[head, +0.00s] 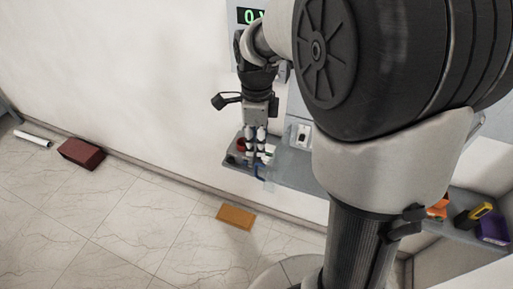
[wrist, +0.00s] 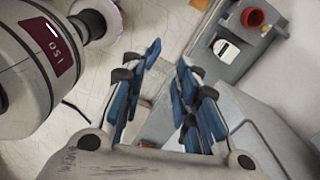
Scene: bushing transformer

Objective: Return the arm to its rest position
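My gripper (head: 257,150) hangs fingers down in the head view, in front of the white wall and over the left end of a grey shelf (head: 289,175). In the wrist view my gripper's blue-padded fingers (wrist: 168,84) stand apart, with floor and a grey edge showing between them. Nothing is held between them. My arm is bent, and its large dark joint covers much of the right of the head view.
An orange block (head: 236,216) and a dark red block (head: 81,153) lie on the tiled floor. A purple container (head: 493,228) stands at right. The left floor is mostly clear.

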